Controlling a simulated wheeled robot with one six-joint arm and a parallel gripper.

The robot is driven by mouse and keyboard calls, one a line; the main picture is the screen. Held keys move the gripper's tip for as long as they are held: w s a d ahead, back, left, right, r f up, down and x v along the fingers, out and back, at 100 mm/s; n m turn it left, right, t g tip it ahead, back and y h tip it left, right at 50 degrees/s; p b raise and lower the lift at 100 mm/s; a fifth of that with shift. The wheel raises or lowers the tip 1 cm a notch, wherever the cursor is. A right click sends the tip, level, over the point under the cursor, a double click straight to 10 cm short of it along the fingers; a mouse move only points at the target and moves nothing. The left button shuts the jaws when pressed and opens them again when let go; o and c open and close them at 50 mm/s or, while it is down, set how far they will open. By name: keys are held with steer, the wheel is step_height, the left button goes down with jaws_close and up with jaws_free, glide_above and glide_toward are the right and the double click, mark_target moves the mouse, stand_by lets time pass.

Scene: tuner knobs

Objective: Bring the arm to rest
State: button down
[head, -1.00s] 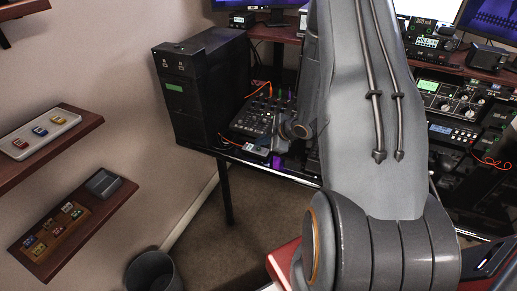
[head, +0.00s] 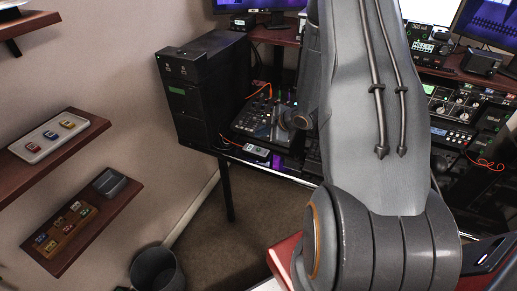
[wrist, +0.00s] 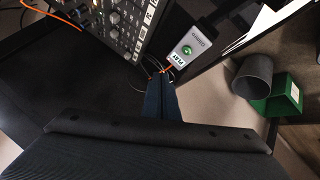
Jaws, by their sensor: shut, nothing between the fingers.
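My arm (head: 375,110) rises through the middle of the head view and hides part of the desk. Its far end shows as a round grey joint (head: 300,118) beside the mixer; the fingers cannot be made out there. In the wrist view my gripper (wrist: 161,76) is shut and empty, its dark fingers together. The fingertips appear close to a small grey box (wrist: 190,48) with a green button; I cannot tell whether they touch it. The mixer (wrist: 118,22) lies up and left of the fingertips.
A black computer tower (head: 200,95) stands at the desk's left end. Wall shelves (head: 85,225) with small coloured pieces are at left. A dark bin (head: 157,270) stands on the floor. Radio equipment (head: 465,105) is right of the arm. The floor before the desk looks clear.

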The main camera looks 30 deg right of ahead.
stand_by(0.7)
steer(key=s+a+r+m+g+h+b, duration=0.3)
steer(key=s+a+r+m+h, duration=0.15)
steer(key=r+m, duration=0.2)
steer(key=s+a+r+m+g+b, duration=0.1)
steer(key=s+a+r+m+g, duration=0.1)
steer(key=s+a, duration=0.4)
steer(key=s+a+r+m+g+y+b, duration=0.1)
steer(key=s+a+r+m+g, duration=0.1)
steer(key=s+a, duration=0.5)
steer(key=s+r+m, duration=0.1)
steer(key=s+m, duration=0.1)
steer(key=s, duration=0.2)
steer(key=shift+a+r+b, duration=0.2)
steer(key=shift+r+b, duration=0.05)
steer(key=shift+b, duration=0.15)
steer(key=shift+m, duration=0.25)
